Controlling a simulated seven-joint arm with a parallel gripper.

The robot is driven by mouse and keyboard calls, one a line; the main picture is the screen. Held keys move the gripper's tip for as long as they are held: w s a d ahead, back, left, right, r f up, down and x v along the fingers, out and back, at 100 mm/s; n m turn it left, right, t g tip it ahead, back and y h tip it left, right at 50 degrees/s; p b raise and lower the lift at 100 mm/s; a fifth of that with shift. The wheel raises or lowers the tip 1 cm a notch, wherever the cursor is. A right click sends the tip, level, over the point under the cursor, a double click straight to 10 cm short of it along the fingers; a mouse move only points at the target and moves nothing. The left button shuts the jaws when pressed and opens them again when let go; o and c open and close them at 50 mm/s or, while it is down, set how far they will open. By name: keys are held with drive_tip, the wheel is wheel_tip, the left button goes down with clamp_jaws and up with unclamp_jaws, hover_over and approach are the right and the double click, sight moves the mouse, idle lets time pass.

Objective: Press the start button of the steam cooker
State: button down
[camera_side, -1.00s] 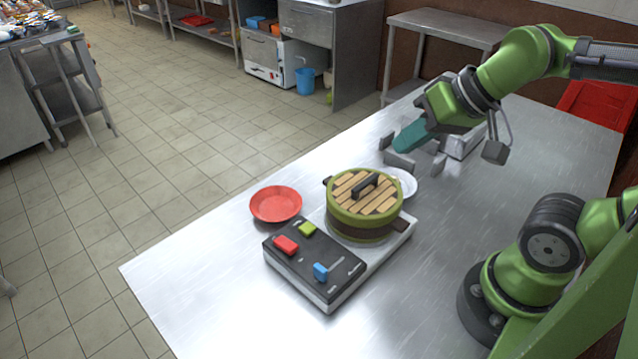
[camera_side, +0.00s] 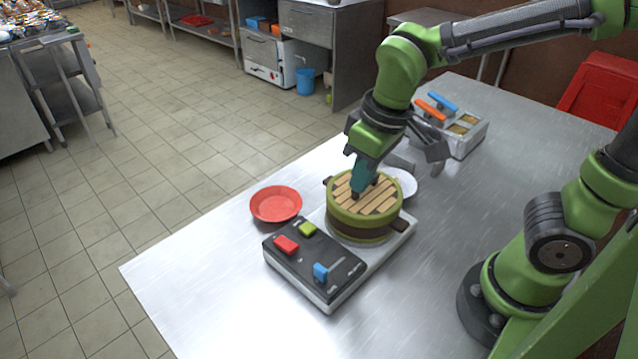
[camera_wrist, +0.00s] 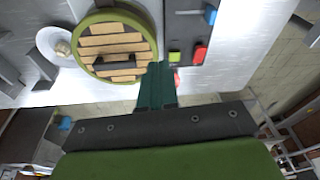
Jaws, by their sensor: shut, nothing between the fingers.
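The steam cooker has a black control panel (camera_side: 313,262) with a red button (camera_side: 286,245), a green button (camera_side: 307,229) and a blue slider or switch (camera_side: 320,271). I cannot read which control is the start button. A green round steamer with a slatted wooden lid (camera_side: 345,206) sits on the cooker's base. My gripper (camera_side: 359,189) is shut and empty, pointing down in front of the lid's handle in the side view. In the wrist view my teal fingers (camera_wrist: 157,75) show between the steamer lid (camera_wrist: 110,41) and the panel, with the green button (camera_wrist: 173,57) and red button (camera_wrist: 200,54) close by.
A red bowl (camera_side: 276,204) stands left of the steamer. A white plate (camera_side: 404,182) lies behind it. A metal container box (camera_side: 463,134) with orange and blue handles is at the back. The table's front left is clear.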

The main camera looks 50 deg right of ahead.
sight(305, 230)
drive_tip(key=w+a+f+n+g+h, duration=0.1)
drive_tip(key=w+a+f+n+h, duration=0.1)
drive_tip(key=w+a+n+h, duration=0.3)
drive_tip(key=w+n+h, duration=0.3)
drive_tip(key=h, duration=0.2)
drive_tip(key=shift+w+n, duration=0.15)
drive_tip(key=shift+n, duration=0.15)
drive_tip(key=shift+f, duration=0.1)
drive_tip(key=shift+f, duration=4.35)
drive_tip(key=shift+f, duration=0.4)
